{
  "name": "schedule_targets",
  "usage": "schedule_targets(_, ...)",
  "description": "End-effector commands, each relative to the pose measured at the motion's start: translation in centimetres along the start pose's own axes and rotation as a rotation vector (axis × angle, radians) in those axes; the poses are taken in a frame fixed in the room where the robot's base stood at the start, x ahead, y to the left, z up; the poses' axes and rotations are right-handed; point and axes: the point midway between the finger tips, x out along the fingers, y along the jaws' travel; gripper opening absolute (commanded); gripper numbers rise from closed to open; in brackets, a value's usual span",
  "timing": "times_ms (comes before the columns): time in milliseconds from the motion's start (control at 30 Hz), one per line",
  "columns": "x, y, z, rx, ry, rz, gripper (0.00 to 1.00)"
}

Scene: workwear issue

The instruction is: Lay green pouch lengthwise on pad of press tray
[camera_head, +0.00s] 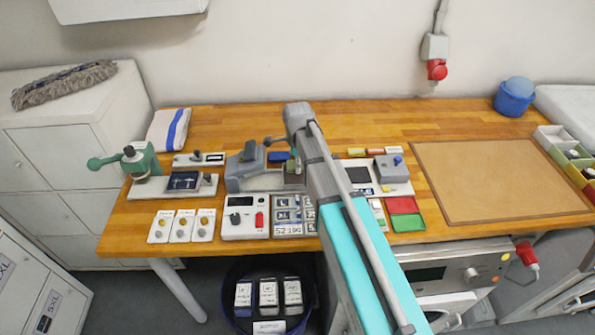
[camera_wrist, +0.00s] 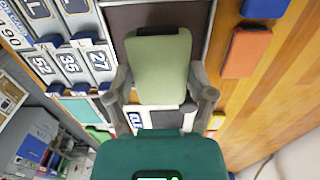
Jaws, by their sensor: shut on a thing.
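A light green pouch (camera_wrist: 161,62) sits between the two fingers of my gripper (camera_wrist: 161,84) in the wrist view. The fingers are shut on its two long sides. Its long side runs up and down in that picture. A dark brown pad (camera_wrist: 117,18) in a pale-rimmed tray lies below and beyond the pouch. The pouch overlaps the pad in view, with pad showing on both sides. I cannot tell whether the pouch touches it.
A grey press (camera_head: 245,172) stands left of my arm. An orange pouch (camera_wrist: 246,53) and a blue pouch (camera_wrist: 265,7) lie beside the tray. Size labels (camera_wrist: 73,62) lie on its other side. A brown mat (camera_head: 500,180) at the right is clear.

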Motion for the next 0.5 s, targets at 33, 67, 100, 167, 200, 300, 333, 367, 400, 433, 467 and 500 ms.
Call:
schedule_targets(33,0.9,0.1,0.0,0.0,0.0,0.0,0.23)
schedule_targets(67,1.2,0.1,0.0,0.0,0.0,0.0,0.23)
schedule_targets(100,1.5,0.1,0.0,0.0,0.0,0.0,0.23)
schedule_targets(167,1.9,0.1,0.0,0.0,0.0,0.0,0.23)
schedule_targets(200,2.2,0.1,0.0,0.0,0.0,0.0,0.23)
schedule_targets(300,2.6,0.1,0.0,0.0,0.0,0.0,0.23)
schedule_targets(333,2.6,0.1,0.0,0.0,0.0,0.0,0.23)
schedule_targets(367,2.6,0.1,0.0,0.0,0.0,0.0,0.23)
schedule_targets(400,2.6,0.1,0.0,0.0,0.0,0.0,0.23)
schedule_targets(433,2.6,0.1,0.0,0.0,0.0,0.0,0.23)
schedule_targets(467,2.6,0.1,0.0,0.0,0.0,0.0,0.23)
schedule_targets(500,2.6,0.1,0.0,0.0,0.0,0.0,0.23)
